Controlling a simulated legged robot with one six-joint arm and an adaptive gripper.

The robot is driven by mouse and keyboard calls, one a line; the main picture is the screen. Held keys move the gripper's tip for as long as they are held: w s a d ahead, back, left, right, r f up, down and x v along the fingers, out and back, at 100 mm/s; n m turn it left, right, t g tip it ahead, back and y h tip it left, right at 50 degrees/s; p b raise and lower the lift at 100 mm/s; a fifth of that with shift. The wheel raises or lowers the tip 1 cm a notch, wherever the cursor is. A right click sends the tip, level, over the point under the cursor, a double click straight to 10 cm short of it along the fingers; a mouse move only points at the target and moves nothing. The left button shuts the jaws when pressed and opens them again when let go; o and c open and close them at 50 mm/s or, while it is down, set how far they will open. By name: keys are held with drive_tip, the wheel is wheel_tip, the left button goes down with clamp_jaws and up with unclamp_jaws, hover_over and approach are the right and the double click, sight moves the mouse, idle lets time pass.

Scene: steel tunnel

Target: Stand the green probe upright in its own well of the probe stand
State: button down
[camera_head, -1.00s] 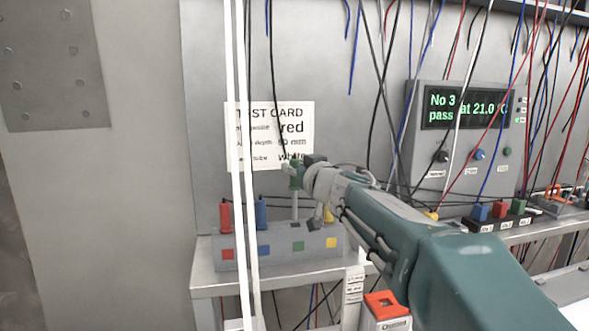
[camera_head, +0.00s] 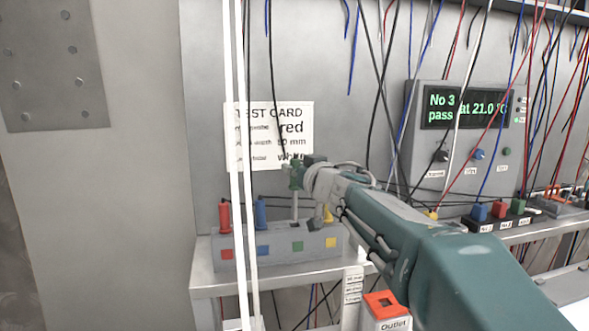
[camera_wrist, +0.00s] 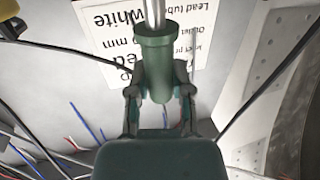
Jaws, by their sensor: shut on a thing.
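The green probe shows in the head view (camera_head: 295,178) with a green handle on top and a pale metal rod pointing down. It also fills the middle of the wrist view (camera_wrist: 157,60). My gripper (camera_wrist: 160,92) is shut on its handle and holds it about upright. My gripper partly hides the handle in the head view.
A red probe (camera_head: 225,218), a blue probe (camera_head: 261,213) and a yellow probe (camera_head: 328,214) stand in the stand. A test card (camera_head: 262,160) hangs behind. White vertical tubes (camera_head: 241,120) cross in front of the stand. Loose cables hang around; a meter box (camera_head: 468,150) stands at right.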

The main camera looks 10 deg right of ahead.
sight(296, 204)
drive_tip(key=shift+f, duration=4)
